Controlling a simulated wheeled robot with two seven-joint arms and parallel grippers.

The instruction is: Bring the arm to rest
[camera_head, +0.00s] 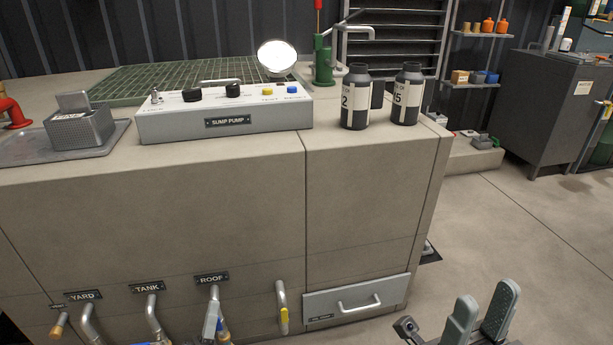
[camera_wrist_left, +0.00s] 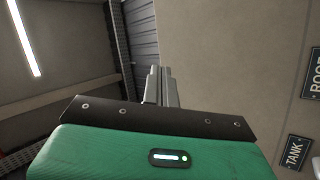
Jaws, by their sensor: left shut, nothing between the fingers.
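My left gripper shows in the left wrist view (camera_wrist_left: 160,72), its two slim grey fingers close together, shut and empty. They stand in front of the plain console face, apart from anything that I can see touching them. In the head view a grey piece stands before the roof pipe at the bottom; I cannot tell whether it is this gripper's tip. My right gripper (camera_head: 484,294) is at the lower right of the head view, over the floor. Its two grey fingers are spread apart with nothing between them.
A beige console (camera_head: 160,215) fills the left and middle. It carries the sump pump box (camera_head: 225,118) and two dark bottles (camera_head: 356,98) (camera_head: 407,95). Pipes and a yellow handle (camera_head: 284,318) stick out low in front, beside a drawer (camera_head: 357,300). The floor (camera_head: 520,220) at right is clear.

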